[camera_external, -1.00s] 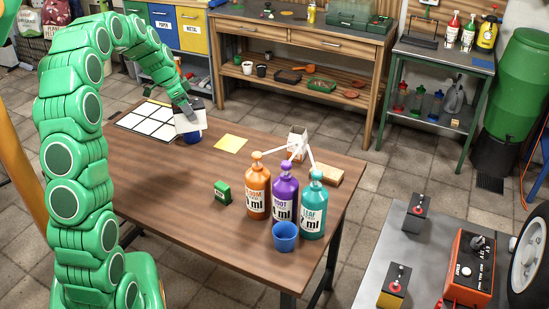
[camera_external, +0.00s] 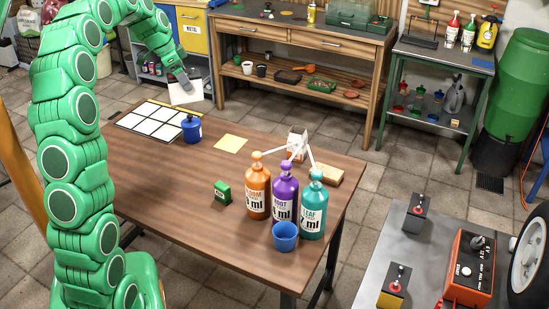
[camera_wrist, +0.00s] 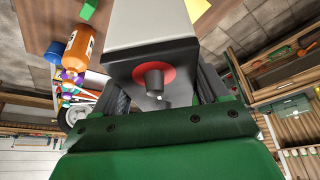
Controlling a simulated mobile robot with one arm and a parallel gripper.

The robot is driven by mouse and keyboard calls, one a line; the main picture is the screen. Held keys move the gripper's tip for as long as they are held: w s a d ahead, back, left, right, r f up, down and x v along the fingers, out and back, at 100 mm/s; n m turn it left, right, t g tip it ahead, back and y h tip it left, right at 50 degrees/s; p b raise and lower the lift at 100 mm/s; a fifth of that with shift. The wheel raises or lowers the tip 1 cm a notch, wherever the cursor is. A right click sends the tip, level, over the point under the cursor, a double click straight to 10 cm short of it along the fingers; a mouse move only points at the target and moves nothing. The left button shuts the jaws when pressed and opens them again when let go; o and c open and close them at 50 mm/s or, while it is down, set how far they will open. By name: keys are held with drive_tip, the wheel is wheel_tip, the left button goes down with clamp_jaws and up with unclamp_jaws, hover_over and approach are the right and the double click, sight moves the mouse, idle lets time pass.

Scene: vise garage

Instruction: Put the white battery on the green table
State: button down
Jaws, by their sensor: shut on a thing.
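The white battery (camera_external: 188,94) hangs in the air past the far edge of the brown table in the external view. In the wrist view the white battery (camera_wrist: 150,20) shows its pale body, black cap, red ring and dark terminal. My gripper (camera_external: 181,78) is shut on its black cap end. The wrist view shows my gripper's dark fingers (camera_wrist: 160,85) on both sides of the cap. The green table (camera_external: 429,55) stands at the back right, well apart from my gripper. It has green legs, a dark grey top and a lower shelf.
The brown table (camera_external: 190,235) holds a blue pot (camera_external: 192,133), several bottles, a blue cup (camera_external: 285,237) and a green box (camera_external: 222,193). A wooden workbench (camera_external: 300,40) stands behind. Spray bottles (camera_external: 468,35) stand on the green table's back; its front top looks mostly clear.

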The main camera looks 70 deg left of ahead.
drive_tip(key=shift+w+d+r, duration=0.1)
drive_tip(key=shift+w+r, duration=0.2)
drive_tip(key=w+d+n+y, duration=0.1)
drive_tip(key=w+d+n, duration=0.1)
drive_tip(key=w+d, duration=0.95)
drive_tip(key=w+d+n+y, duration=0.1)
drive_tip(key=w+d+n, duration=0.2)
drive_tip(key=w+d, duration=0.9)
drive_tip(key=w+d+n, duration=0.1)
drive_tip(key=w+d, duration=0.5)
drive_tip(key=d, duration=0.5)
drive_tip(key=w+d+n+g+y, duration=0.15)
drive_tip(key=w+d, duration=0.35)
drive_tip(key=d, duration=0.5)
drive_tip(key=w+d+n, duration=0.2)
drive_tip(key=w+d, duration=0.4)
drive_tip(key=d, duration=0.5)
wheel_tip(320, 180, down, 24)
drive_tip(key=w+a+f, duration=0.1)
drive_tip(key=w+f, duration=0.8)
drive_tip(key=w, duration=0.4)
drive_tip(key=shift+w+f+m, duration=0.1)
drive_tip(key=shift+m, duration=0.15)
